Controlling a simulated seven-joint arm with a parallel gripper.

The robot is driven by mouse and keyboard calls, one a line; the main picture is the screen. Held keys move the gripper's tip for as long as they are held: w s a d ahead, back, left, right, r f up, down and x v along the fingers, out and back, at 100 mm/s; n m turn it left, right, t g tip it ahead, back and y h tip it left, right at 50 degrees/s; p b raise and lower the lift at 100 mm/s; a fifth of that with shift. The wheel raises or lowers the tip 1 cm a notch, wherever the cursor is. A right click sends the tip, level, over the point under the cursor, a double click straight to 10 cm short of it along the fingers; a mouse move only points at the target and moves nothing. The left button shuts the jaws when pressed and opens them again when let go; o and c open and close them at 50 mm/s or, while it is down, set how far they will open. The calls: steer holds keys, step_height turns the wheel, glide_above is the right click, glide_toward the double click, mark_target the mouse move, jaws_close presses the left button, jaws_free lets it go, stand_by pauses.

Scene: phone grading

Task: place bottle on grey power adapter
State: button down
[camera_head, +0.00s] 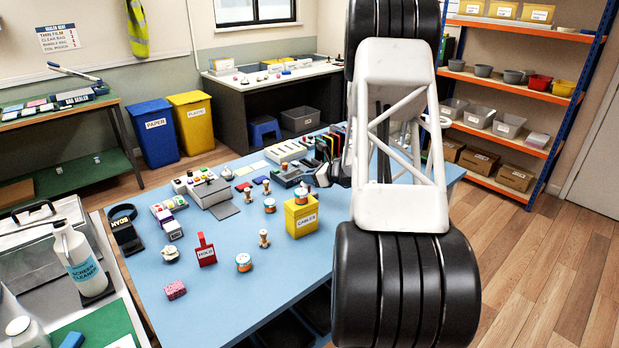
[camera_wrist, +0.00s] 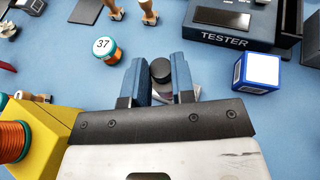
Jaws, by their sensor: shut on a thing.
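In the wrist view my gripper (camera_wrist: 161,66) has its blue fingers shut on a small bottle (camera_wrist: 160,71) with a round black cap, seen from above. A pale lower part of it shows between the fingers, and the rest is hidden. The gripper is over the blue table; I cannot tell how high the bottle is. I cannot pick out the grey power adapter for certain in either view.
The dark tester box (camera_wrist: 235,24) and a blue-and-white cube (camera_wrist: 257,72) are ahead to the right. A reel marked 37 (camera_wrist: 106,50) is left of the fingers.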

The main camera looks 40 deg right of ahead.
steer(key=shift+f, duration=0.1)
steer(key=c, duration=1)
jaws_free()
steer(key=shift+o, duration=0.2)
steer(key=shift+s+r, duration=0.15)
steer(key=shift+r, duration=0.05)
steer(key=v, duration=1.1)
steer(key=shift+s, duration=0.3)
steer(key=shift+d+r, duration=0.15)
